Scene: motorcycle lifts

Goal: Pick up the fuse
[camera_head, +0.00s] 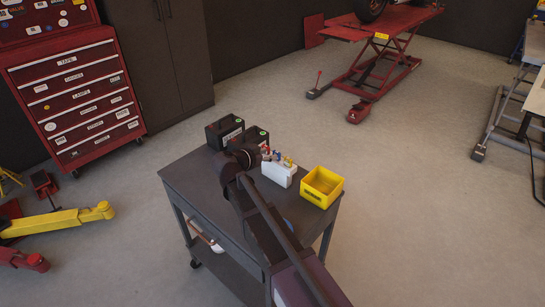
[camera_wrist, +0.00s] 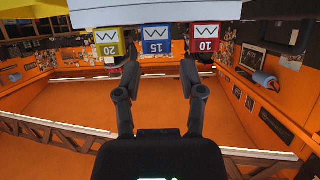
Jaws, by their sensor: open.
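Three fuses stand in a row in a white holder (camera_head: 279,174): a yellow one marked 20 (camera_wrist: 107,42), a blue one marked 15 (camera_wrist: 156,40) and a red one marked 10 (camera_wrist: 206,38). They appear small on top of the holder in the head view. My gripper (camera_wrist: 158,75) is open and empty in the wrist view. Its two fingers point at the row, with the blue fuse centred between their tips. The gap to the fuse is hard to judge. In the head view my arm hides most of the gripper, which is left of the holder.
The holder is on a dark cart top (camera_head: 185,177). A yellow bin (camera_head: 321,187) sits to its right. Black batteries (camera_head: 224,131) stand behind my wrist. A red tool chest (camera_head: 75,95) and a red motorcycle lift (camera_head: 375,60) are farther back. Floor around the cart is mostly open.

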